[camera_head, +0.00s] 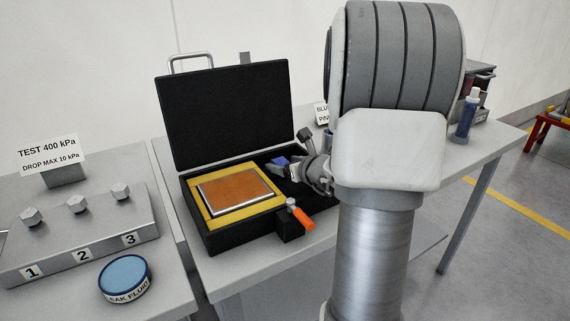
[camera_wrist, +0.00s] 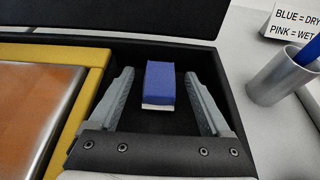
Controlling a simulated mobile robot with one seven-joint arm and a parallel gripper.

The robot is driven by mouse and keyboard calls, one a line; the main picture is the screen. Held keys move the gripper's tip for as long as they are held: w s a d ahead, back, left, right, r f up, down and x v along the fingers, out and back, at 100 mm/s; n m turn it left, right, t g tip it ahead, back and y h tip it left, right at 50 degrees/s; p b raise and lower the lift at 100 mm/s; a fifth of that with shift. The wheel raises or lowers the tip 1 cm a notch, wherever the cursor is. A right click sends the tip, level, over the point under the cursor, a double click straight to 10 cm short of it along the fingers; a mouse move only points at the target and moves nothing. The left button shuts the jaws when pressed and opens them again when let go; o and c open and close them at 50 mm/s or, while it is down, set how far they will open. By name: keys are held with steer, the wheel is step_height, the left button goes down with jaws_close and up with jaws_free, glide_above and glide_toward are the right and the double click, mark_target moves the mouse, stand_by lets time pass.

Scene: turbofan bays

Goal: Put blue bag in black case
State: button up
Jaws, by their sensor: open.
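The blue bag (camera_wrist: 160,82) is a small blue block with a pale lower edge. In the wrist view it is inside the black case (camera_wrist: 205,55), in the dark compartment right of the yellow frame. My gripper (camera_wrist: 163,88) is open, with one finger on each side of the bag and a gap to both. I cannot tell whether the bag rests on the case floor. In the head view the black case (camera_head: 222,110) stands open with its lid up, and the bag (camera_head: 281,161) shows partly beside my gripper (camera_head: 291,170).
The yellow frame (camera_head: 213,220) holds an orange panel (camera_head: 236,190). A grey cup (camera_wrist: 277,76) and a BLUE=DRY sign (camera_wrist: 304,20) stand right of the case. A blue tin (camera_head: 125,279) and numbered block (camera_head: 80,235) are left.

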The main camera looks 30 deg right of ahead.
steer(key=p+v, duration=0.2)
steer(key=v, duration=0.9)
steer(key=shift+w+r, duration=0.1)
steer(key=shift+s+r, duration=0.1)
steer(key=shift+s, duration=0.55)
steer(key=shift+w+r, duration=0.1)
